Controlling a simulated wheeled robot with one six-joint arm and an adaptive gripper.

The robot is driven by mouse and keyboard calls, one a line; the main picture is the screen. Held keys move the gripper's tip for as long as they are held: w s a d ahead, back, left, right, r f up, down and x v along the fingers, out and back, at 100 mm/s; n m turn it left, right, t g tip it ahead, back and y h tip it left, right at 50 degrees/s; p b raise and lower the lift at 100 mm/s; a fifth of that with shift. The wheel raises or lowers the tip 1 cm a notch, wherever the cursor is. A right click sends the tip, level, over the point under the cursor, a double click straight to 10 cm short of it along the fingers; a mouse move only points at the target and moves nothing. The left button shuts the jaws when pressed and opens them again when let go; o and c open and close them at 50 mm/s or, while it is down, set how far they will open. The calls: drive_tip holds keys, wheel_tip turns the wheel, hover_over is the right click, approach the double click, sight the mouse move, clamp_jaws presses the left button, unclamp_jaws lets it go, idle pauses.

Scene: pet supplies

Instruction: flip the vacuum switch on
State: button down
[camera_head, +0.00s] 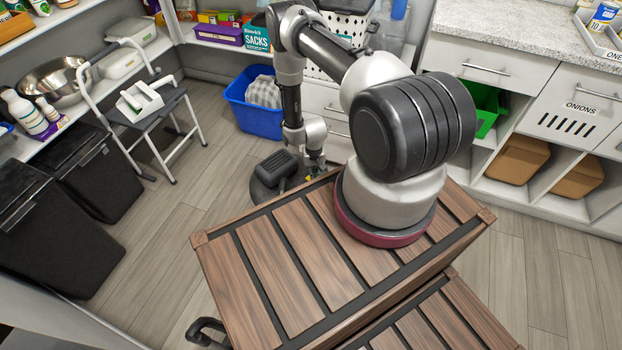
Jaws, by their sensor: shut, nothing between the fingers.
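A dark, rounded appliance (273,172), which looks like the vacuum, sits low on the floor just beyond the wooden slatted surface. Its near side is partly hidden by that surface's edge. My gripper (316,170) points down at the right side of the vacuum, close to it. The gripper is shut with nothing in it. I cannot tell whether it touches the vacuum. The switch is too small or hidden to make out.
A blue bin (254,117) with grey cloth stands behind the vacuum, near white drawers (325,101). A step stool (160,105) and black bins (60,222) stand at left. The floor (205,190) left of the vacuum is clear.

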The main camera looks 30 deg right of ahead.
drive_tip(key=shift+f, duration=1.2)
idle(0.6)
drive_tip(key=shift+r, duration=3.5)
drive_tip(key=shift+s, duration=0.1)
